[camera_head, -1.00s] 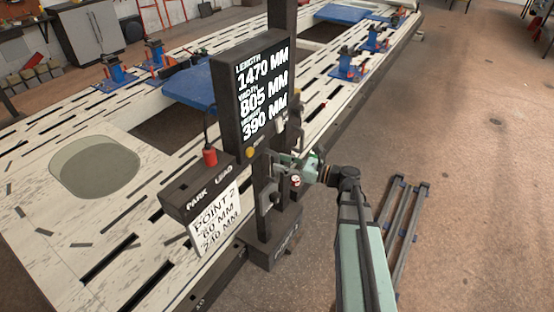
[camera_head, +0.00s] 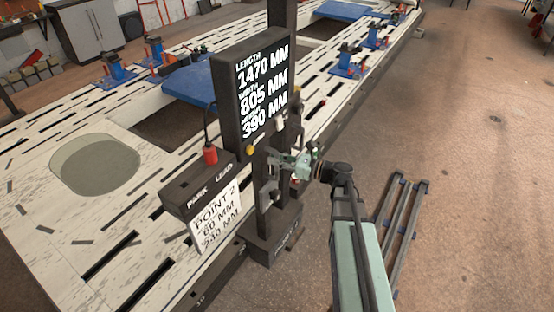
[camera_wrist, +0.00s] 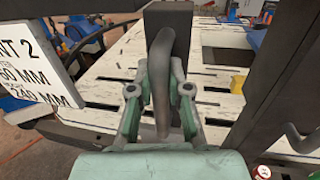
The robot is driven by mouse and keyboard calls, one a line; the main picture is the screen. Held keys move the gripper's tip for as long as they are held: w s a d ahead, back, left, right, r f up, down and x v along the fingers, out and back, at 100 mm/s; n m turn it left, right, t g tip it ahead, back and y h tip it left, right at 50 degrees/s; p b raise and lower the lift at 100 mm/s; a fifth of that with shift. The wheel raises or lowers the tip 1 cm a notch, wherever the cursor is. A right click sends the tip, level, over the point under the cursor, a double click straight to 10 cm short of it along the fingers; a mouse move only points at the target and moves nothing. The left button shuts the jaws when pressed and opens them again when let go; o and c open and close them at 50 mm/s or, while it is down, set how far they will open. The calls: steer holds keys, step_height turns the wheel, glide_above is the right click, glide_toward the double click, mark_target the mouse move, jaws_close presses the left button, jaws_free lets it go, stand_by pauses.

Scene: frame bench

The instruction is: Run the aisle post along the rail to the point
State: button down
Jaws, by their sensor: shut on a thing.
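The dark aisle post (camera_head: 270,165) stands upright at the near side of the bench. Its screen (camera_head: 264,90) reads length 1470 mm, width 805 mm and a third line of 390 mm. My gripper (camera_head: 274,160) is at the post below the screen. In the wrist view, my gripper (camera_wrist: 160,92) is shut on the post's grey upright handle (camera_wrist: 160,75), with a finger on each side. A white card (camera_head: 216,218) reads "POINT 2", 60 mm and 240 mm. The rail under the post's foot (camera_head: 272,240) is mostly hidden.
A box marked PARK and LEAD (camera_head: 205,185), with a red plug (camera_head: 210,155), sits beside the post. The slotted white bench (camera_head: 50,220) carries several blue clamps. A dark rack (camera_head: 405,220) lies on the floor at right; the floor beyond it is open.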

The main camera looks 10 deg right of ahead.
steer(key=w+d+p, duration=0.2)
steer(key=w+d, duration=1.9)
steer(key=shift+d, duration=0.2)
steer(key=c, duration=1.1)
jaws_free()
steer(key=v, duration=1.2)
